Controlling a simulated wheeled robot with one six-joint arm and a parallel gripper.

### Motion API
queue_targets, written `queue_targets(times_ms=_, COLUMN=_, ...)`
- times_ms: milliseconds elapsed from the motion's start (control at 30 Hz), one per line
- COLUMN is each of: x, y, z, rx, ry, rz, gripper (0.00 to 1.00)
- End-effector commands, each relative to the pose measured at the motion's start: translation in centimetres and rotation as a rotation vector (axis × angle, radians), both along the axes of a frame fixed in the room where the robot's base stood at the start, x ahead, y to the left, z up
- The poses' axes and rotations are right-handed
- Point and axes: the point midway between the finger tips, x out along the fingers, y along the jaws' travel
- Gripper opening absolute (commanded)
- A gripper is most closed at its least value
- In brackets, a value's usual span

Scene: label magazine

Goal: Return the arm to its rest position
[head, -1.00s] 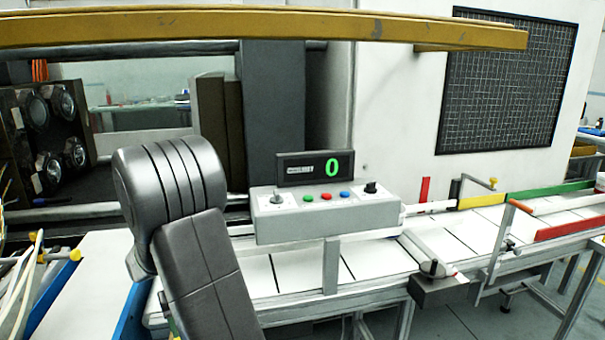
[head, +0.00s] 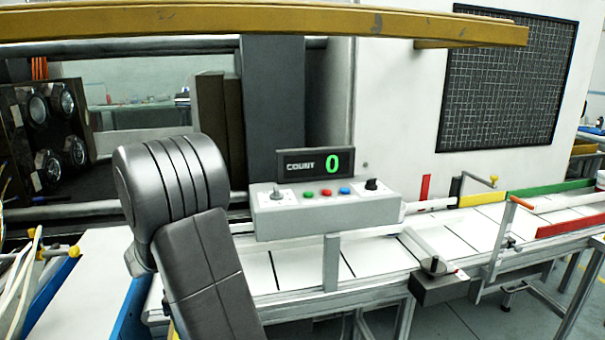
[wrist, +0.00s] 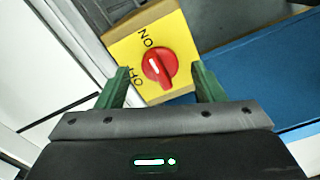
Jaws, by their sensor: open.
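My arm (head: 196,230) stands bent at the left of the head view, in front of the white conveyor. My gripper (wrist: 160,88) does not show in the head view. In the wrist view its two green fingers are apart, with nothing held between them. Beyond the fingertips is a red rotary knob (wrist: 159,66) on a yellow plate (wrist: 128,48) marked ON and OFF. The knob shows between the fingers. I cannot tell how far the fingers are from it.
A yellow beam (head: 270,24) crosses the top. A blue panel (wrist: 270,70) lies right of the knob in the wrist view.

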Motion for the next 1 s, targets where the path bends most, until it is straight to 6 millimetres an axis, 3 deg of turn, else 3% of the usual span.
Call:
queue_targets(times_ms=500, x=0.00, y=0.00, z=-0.05, rx=0.000, ry=0.000, rz=0.342, gripper=0.62)
queue_targets(times_ms=1000, x=0.02, y=0.00, z=0.05, rx=0.001, ry=-0.001, rz=0.373, gripper=0.62)
